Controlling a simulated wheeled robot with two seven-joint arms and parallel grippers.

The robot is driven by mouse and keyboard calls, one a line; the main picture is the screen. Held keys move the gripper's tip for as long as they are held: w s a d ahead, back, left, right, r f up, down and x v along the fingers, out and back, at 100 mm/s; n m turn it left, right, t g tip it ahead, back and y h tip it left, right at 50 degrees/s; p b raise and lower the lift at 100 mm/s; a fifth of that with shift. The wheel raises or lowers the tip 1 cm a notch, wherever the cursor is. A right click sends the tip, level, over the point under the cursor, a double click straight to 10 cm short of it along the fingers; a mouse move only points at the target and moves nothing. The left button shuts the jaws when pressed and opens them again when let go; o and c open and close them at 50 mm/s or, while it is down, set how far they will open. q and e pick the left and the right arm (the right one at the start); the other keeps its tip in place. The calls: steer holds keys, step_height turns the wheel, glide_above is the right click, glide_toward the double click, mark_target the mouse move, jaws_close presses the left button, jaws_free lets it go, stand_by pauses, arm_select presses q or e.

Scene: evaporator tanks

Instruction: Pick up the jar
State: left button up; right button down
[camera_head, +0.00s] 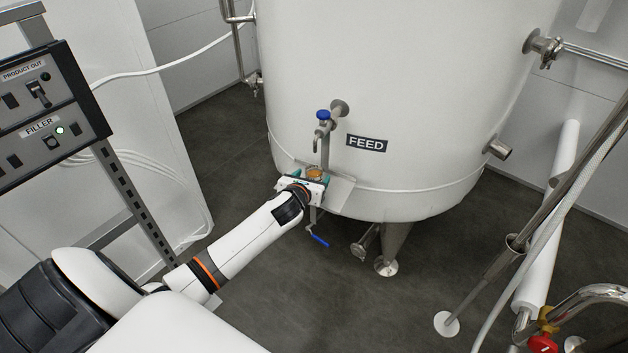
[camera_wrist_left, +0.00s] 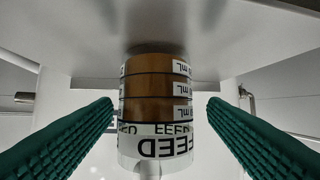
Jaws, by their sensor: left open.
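The jar (camera_head: 315,172) holds something amber-brown and stands on a small metal shelf (camera_head: 343,190) on the front of the white tank. In the left wrist view the jar (camera_wrist_left: 155,88) shows upside down, with "mL" markings and a "FEED" label. My left gripper (camera_head: 312,178) is at the shelf, around the jar. In the wrist view its green ridged fingers (camera_wrist_left: 160,104) are open, one on each side of the jar, with a gap on both sides. In the head view my gripper hides part of the jar. My right gripper is not in view.
A tap with a blue handle (camera_head: 323,116) is right above the jar. A blue-handled valve (camera_head: 319,240) hangs below the shelf. The large tank (camera_head: 400,70) stands close behind. A control panel (camera_head: 45,105) is at left, and pipes are at right.

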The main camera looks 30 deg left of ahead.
arm_select(q)
steer(key=x, duration=0.3)
steer(key=shift+w+f, duration=0.25)
steer(key=shift+f, duration=0.15)
steer(key=c, duration=1.2)
steer(key=shift+r, duration=0.2)
